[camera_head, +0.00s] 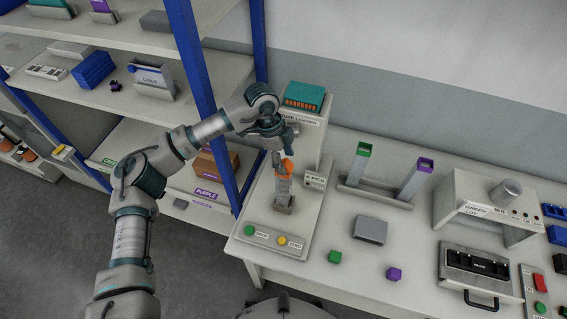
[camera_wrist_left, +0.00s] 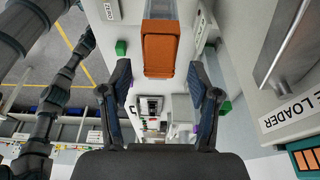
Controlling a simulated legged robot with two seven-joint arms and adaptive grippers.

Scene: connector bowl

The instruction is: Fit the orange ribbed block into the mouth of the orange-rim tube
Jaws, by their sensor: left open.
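A grey upright tube (camera_head: 283,190) with orange at its top stands in a holder on the left machine panel. The orange ribbed block (camera_head: 287,165) appears to be at the tube's top; I cannot tell where block ends and rim begins. In the left wrist view the orange piece (camera_wrist_left: 160,52) is ahead and centred between the fingers. My left gripper (camera_head: 276,154) is just above and beside the tube top. In the wrist view, my left gripper (camera_wrist_left: 159,72) is open, its fingers apart from the orange piece on both sides. My right gripper is not in view.
A green-rim tube (camera_head: 358,164) and a purple-rim tube (camera_head: 412,179) stand on a grey rack to the right. A green block (camera_head: 334,257) and a purple block (camera_head: 393,273) lie on the table near a grey box (camera_head: 370,230). A blue shelf post (camera_head: 205,85) stands left.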

